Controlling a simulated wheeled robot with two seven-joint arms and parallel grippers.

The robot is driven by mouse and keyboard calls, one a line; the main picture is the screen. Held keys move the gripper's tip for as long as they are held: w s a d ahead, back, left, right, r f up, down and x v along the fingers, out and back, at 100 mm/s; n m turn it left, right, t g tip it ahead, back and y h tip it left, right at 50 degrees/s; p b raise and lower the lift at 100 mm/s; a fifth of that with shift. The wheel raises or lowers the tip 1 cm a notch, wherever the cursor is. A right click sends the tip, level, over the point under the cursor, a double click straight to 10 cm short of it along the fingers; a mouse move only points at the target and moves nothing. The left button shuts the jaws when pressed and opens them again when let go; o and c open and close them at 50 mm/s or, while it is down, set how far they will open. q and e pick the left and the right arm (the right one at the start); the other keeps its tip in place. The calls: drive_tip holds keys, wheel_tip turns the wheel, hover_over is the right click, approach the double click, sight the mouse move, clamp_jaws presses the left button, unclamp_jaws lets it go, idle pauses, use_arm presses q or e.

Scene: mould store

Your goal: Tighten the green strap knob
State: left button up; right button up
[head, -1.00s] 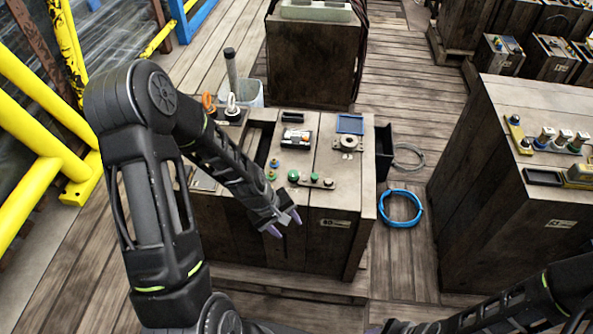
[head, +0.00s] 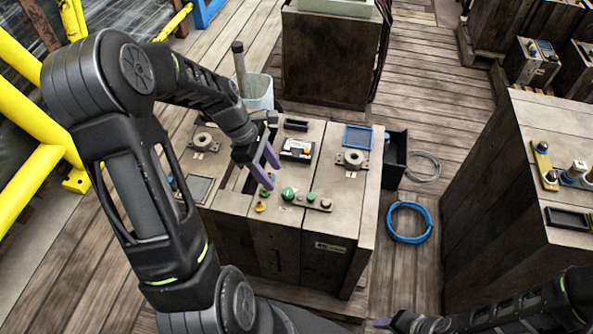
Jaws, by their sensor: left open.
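Two green knobs stand on the top of the wooden crate: a larger green knob (head: 288,194), and a smaller green knob (head: 311,197) on a short strip with a dark knob (head: 326,203). I cannot tell for sure which is the strap knob. My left gripper (head: 268,172) is open and empty, its purple fingers pointing down just behind and left of the larger green knob. It looks apart from the knobs. My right gripper (head: 381,323) shows only as a purple tip at the bottom edge; its jaws are not clear.
A yellow knob (head: 261,207), a black device (head: 297,149), a blue frame (head: 358,137) and a round metal fitting (head: 352,158) share the crate top. A blue coil (head: 408,222) lies on the floor. Another crate (head: 500,190) stands right.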

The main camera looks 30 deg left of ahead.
sight(287, 192)
use_arm(q)
drive_tip(key=shift+w+x, duration=0.2)
drive_tip(key=shift+x, duration=1.8)
drive_tip(key=shift+w+x, duration=0.2)
drive_tip(key=shift+x, duration=1.8)
drive_tip(key=shift+r, duration=0.1)
drive_tip(key=shift+c, duration=0.2)
clamp_jaws()
